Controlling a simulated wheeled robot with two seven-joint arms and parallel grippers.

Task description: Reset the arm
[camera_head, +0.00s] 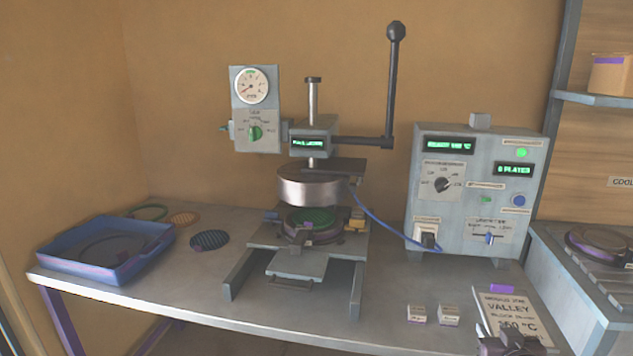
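My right gripper (508,338) shows only in part at the bottom right edge, dark, in front of the sign card. Its fingers are too small and cut off to tell whether they are open or shut, and I see nothing held in it. My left gripper is out of view. The plate press (317,185) stands mid-table, apart from my gripper. Its long black lever (393,90) points straight up with a round knob on top. A round metal upper platen (310,187) hangs above a green patterned plate (309,221) on the lower bed.
A grey control box (475,190) with green displays stands right of the press, joined by a blue cable. A blue tray (105,250) and several patterned discs lie left. Two small blocks (432,314) and a sign card (510,310) lie front right. A ribbed unit (590,270) stands far right.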

